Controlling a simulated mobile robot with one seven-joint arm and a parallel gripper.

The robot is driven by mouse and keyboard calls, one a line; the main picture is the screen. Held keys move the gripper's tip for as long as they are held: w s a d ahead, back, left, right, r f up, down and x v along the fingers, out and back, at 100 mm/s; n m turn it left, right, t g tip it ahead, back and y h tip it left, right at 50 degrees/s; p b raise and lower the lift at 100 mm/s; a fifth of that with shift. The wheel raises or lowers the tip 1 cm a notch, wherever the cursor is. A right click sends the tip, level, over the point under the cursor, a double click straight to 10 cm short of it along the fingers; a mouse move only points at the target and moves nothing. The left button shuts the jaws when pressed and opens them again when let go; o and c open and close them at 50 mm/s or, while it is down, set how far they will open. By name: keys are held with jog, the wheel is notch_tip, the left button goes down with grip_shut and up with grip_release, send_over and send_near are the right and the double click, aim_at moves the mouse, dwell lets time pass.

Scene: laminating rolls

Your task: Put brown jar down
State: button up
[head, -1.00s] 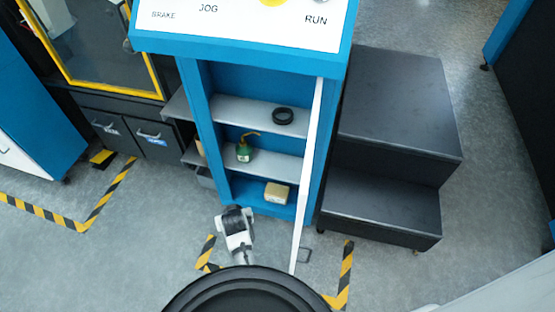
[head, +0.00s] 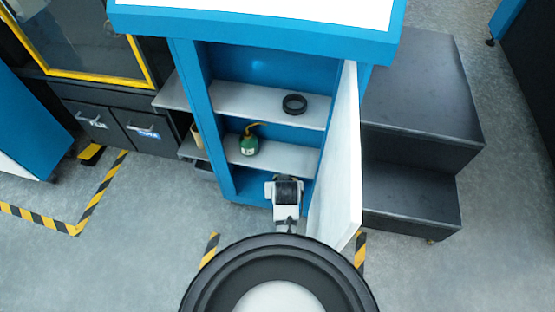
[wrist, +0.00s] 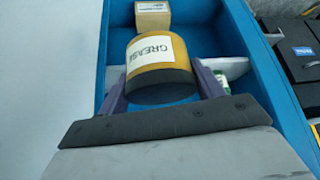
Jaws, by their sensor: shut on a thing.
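The brown jar (wrist: 158,68) shows in the wrist view as a yellow-brown cylinder with a white label reading GREASE and a darker end. My gripper (wrist: 161,88) has a finger on each side of it and is shut on it. The jar is held at the opening of the blue cabinet; I cannot tell whether it touches the cabinet floor. In the head view my gripper (head: 287,186) is at the low front of the cabinet, and the jar is hidden there.
The blue cabinet (head: 210,130) holds a black ring (head: 294,104) on the upper shelf and a green oil can (head: 249,146) on the middle shelf. A cardboard box (wrist: 152,18) lies beyond the jar. The white door (head: 342,150) stands open at right, beside black steps (head: 415,190).

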jog(key=shift+d+f+b, duration=0.3)
jog(key=shift+f+b, duration=0.1)
jog(key=shift+f, duration=0.05)
jog(key=shift+w+d+r, duration=0.1)
jog(key=w, duration=1.1)
jog(key=w+a+p, duration=0.1)
jog(key=w, duration=0.5)
jog(key=shift+w+r, duration=0.1)
jog(key=shift+r, duration=0.05)
jog(key=shift+w, duration=0.15)
jog(key=shift+f, duration=1.8)
jog(key=shift+f, duration=0.15)
jog(key=o, duration=1.1)
jog(key=shift+o, duration=0.2)
